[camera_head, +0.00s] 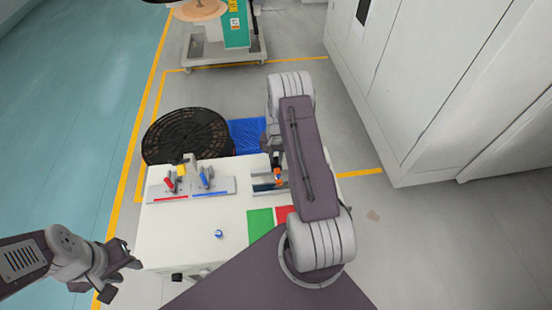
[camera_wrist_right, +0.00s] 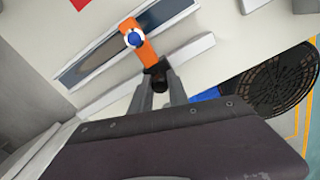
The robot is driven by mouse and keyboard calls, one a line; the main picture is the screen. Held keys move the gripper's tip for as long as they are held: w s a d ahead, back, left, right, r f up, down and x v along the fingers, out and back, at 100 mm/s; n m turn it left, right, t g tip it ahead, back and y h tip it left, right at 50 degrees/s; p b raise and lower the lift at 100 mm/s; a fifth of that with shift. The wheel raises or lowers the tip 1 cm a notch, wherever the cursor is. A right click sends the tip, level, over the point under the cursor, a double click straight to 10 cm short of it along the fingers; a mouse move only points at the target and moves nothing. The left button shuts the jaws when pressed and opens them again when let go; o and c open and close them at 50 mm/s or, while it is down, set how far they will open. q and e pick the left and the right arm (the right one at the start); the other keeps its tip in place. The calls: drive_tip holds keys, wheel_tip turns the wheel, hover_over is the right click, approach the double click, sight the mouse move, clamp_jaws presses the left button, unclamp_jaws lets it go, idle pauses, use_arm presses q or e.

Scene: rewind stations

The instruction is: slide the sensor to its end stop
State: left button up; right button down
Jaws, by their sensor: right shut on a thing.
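The sensor (camera_wrist_right: 145,50) is an orange block with a blue-and-white round part on it. It sits over a dark slotted rail (camera_wrist_right: 85,68) with a pale frame. In the head view the orange sensor (camera_head: 278,177) shows at the rail's right part, partly hidden by my right arm. My right gripper (camera_wrist_right: 159,80) is shut on a black piece at the sensor's near end. The end stop is not clearly seen. My left gripper (camera_head: 122,272) is open and empty, left of the table's front corner.
The white table (camera_head: 180,235) carries a fixture with red and blue levers (camera_head: 205,180), a green square (camera_head: 260,222), a red square (camera_head: 283,214) and a small blue-and-white piece (camera_head: 218,234). A black slotted disc (camera_head: 185,135) and blue mat (camera_head: 247,133) lie behind it.

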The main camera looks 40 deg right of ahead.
drive_tip(key=shift+r, duration=0.1)
drive_tip(key=w+a, duration=0.1)
drive_tip(key=a, duration=0.1)
drive_tip(key=w+a+b, duration=0.1)
drive_tip(key=a, duration=0.1)
drive_tip(key=w+a, duration=0.2)
drive_tip(key=a, duration=0.1)
drive_tip(key=shift+b, duration=0.4)
drive_tip(key=c, duration=1.3)
unclamp_jaws()
drive_tip(key=shift+o, duration=0.2)
drive_tip(key=shift+a, duration=0.3)
drive_tip(key=shift+d+r, duration=0.1)
